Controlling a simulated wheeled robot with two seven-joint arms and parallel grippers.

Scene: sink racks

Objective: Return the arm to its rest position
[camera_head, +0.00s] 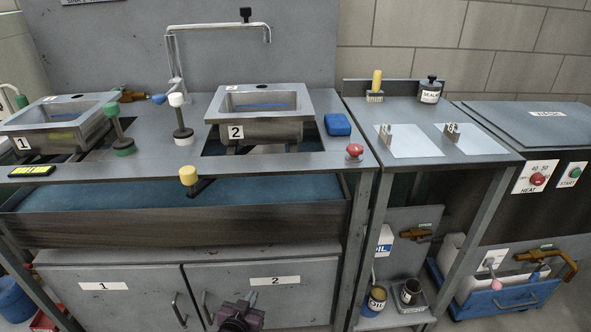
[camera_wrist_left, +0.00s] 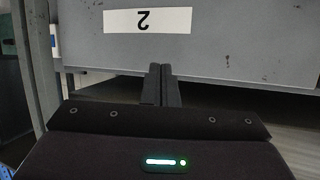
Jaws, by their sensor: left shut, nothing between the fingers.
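My left gripper (camera_head: 251,297) shows at the bottom of the head view, low in front of the cabinet door labelled 2 (camera_head: 312,303). Its two fingers are together with nothing between them. In the left wrist view the closed fingers (camera_wrist_left: 161,70) point toward the same grey door (camera_wrist_left: 235,55), whose label 2 appears upside down. I cannot tell the exact gap between the fingertips and the door. Most of my left arm is out of the head view. My right gripper is not in view.
Above stands the sink bench, with sink 1 (camera_head: 62,120), sink 2 (camera_head: 262,130) and a red knob (camera_head: 354,151) at its front edge. A side table (camera_head: 420,160) stands right of it. A blue tray (camera_head: 500,297) lies low at right. Door 1 (camera_head: 110,312) is shut.

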